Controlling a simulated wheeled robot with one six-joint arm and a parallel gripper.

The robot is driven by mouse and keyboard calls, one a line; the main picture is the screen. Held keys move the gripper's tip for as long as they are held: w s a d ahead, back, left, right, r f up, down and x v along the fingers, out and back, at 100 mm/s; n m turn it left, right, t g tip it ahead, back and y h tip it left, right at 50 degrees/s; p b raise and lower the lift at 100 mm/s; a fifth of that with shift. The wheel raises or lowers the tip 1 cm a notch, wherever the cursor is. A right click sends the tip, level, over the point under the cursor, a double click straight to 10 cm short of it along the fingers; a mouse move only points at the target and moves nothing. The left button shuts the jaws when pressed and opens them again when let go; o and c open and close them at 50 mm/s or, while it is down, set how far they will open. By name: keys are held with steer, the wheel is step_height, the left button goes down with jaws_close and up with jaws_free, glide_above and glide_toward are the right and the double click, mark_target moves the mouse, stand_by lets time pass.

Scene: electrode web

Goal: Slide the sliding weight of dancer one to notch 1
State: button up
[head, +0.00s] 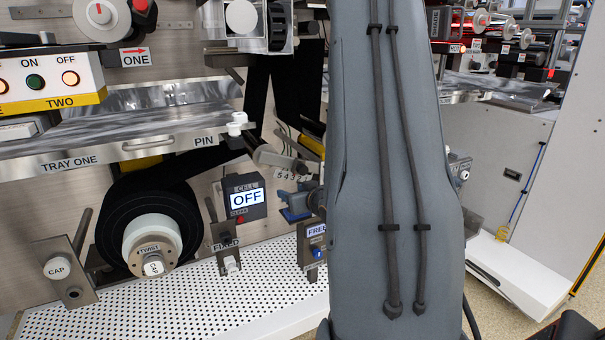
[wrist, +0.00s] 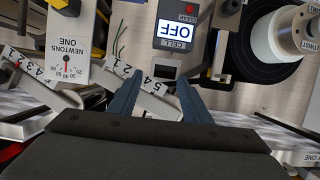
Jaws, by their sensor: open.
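My gripper (wrist: 160,95) is open in the wrist view, its two blue-grey fingers apart. A pale bar with the digits 5 and 4 (wrist: 150,84) shows between the fingers; I cannot tell its depth relative to the fingertips. More digits, 2 and 1 (wrist: 117,66), show just left of it. I cannot clearly tell the sliding weight from the bar. In the head view, numbered marks (head: 284,175) show beside my arm, above the blue part of my gripper (head: 292,205); my arm hides what lies to the right.
A CELL box reading OFF (head: 245,197) stands close to the gripper, also in the wrist view (wrist: 176,30). A NEWTONS ONE dial (wrist: 76,45) and another numbered bar (wrist: 30,78) are at left. A black roll (head: 125,210) and TRAY ONE (head: 110,158) lie left in the head view.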

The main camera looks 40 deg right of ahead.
mark_target(304, 172)
steer(key=s+d+r+t, duration=0.3)
steer(key=d+t, duration=0.1)
steer(key=d, duration=0.2)
steer(key=shift+m+h, duration=0.4)
steer(key=shift+h, duration=0.2)
steer(key=x, duration=0.7)
steer(key=shift+w+a+f+p, duration=0.1)
steer(key=shift+w+a+p, duration=0.15)
steer(key=shift+p, duration=0.15)
